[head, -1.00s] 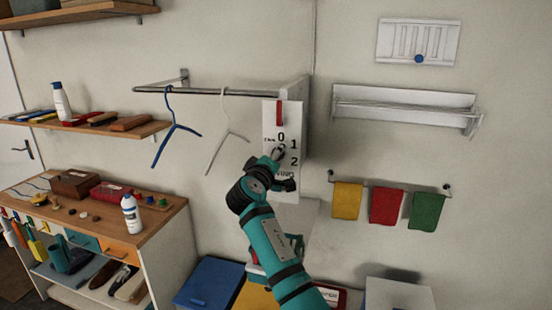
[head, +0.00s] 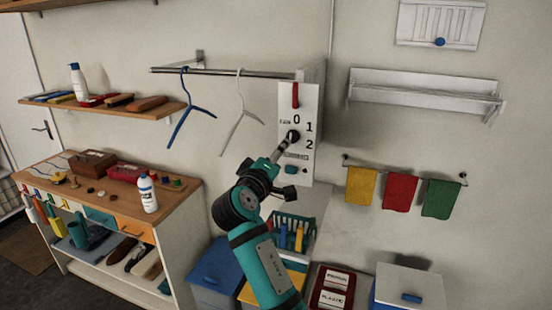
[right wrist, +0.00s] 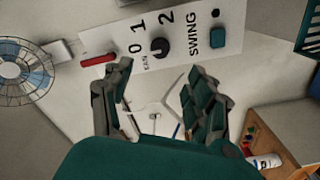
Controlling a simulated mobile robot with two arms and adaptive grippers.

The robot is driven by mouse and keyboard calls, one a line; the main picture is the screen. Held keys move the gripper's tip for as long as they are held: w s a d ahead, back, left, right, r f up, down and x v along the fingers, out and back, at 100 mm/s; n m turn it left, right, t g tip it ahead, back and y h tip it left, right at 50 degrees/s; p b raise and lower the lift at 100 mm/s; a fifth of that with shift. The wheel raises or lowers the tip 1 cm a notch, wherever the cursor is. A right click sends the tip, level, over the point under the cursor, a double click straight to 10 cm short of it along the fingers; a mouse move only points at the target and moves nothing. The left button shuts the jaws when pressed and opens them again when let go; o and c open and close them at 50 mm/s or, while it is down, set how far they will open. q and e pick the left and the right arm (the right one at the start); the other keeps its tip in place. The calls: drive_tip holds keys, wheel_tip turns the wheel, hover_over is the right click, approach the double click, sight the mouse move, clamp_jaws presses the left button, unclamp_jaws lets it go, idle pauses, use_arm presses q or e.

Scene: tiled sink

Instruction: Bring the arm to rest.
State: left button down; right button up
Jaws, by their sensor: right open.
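A white control panel (head: 299,105) hangs on the wall with the marks 0, 1 and 2, a red lever, a black knob (head: 293,136) and a teal button (head: 292,169). My right gripper (head: 281,149) is just in front of the panel, below and left of the knob in the head view. In the right wrist view the gripper (right wrist: 157,82) is open, its fingers apart with nothing between them. The panel (right wrist: 205,22) and knob (right wrist: 160,48) show beyond the fingertips. Whether a finger touches the knob is unclear. My left gripper is out of view.
A blue hanger (head: 190,110) and a white hanger (head: 239,115) hang on a rail left of the panel. A workbench (head: 110,180) stands at the left. Bins and a crate (head: 292,240) stand below. A fan (right wrist: 22,72) shows in the right wrist view.

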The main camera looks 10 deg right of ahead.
drive_tip(key=shift+s+a, duration=0.2)
drive_tip(key=shift+s, duration=0.2)
wheel_tip(320, 180, down, 30)
drive_tip(key=w+a+n+g+y+b, duration=0.1)
drive_tip(key=a+n+g+y+b, duration=0.15)
drive_tip(key=y, duration=0.25)
drive_tip(key=s+f+g+y+b, duration=0.1)
drive_tip(key=s+f, duration=0.3)
drive_tip(key=f, duration=0.5)
drive_tip(key=s+f+g+y+b, duration=0.15)
drive_tip(key=s+f, duration=0.25)
drive_tip(key=f, duration=0.5)
drive_tip(key=s+f+g, duration=0.1)
drive_tip(key=s+f, duration=0.3)
drive_tip(key=f, duration=0.6)
drive_tip(key=s+d+f+g+y+b, duration=0.2)
drive_tip(key=s+f+g, duration=0.1)
drive_tip(key=s+f, duration=1)
drive_tip(key=s+d+f+m+g+b, duration=0.1)
drive_tip(key=s+f, duration=0.4)
drive_tip(key=s, duration=0.7)
drive_tip(key=s+d+f+m+g+b, duration=0.1)
drive_tip(key=s+d+f, duration=0.3)
drive_tip(key=s, duration=0.8)
drive_tip(key=s+d+f+m+g, duration=0.2)
drive_tip(key=s+f, duration=0.6)
drive_tip(key=s, duration=0.4)
drive_tip(key=shift+s+d+f+m+g+b, duration=0.2)
drive_tip(key=shift+d+m+g+b, duration=0.25)
drive_tip(key=shift+m, duration=0.3)
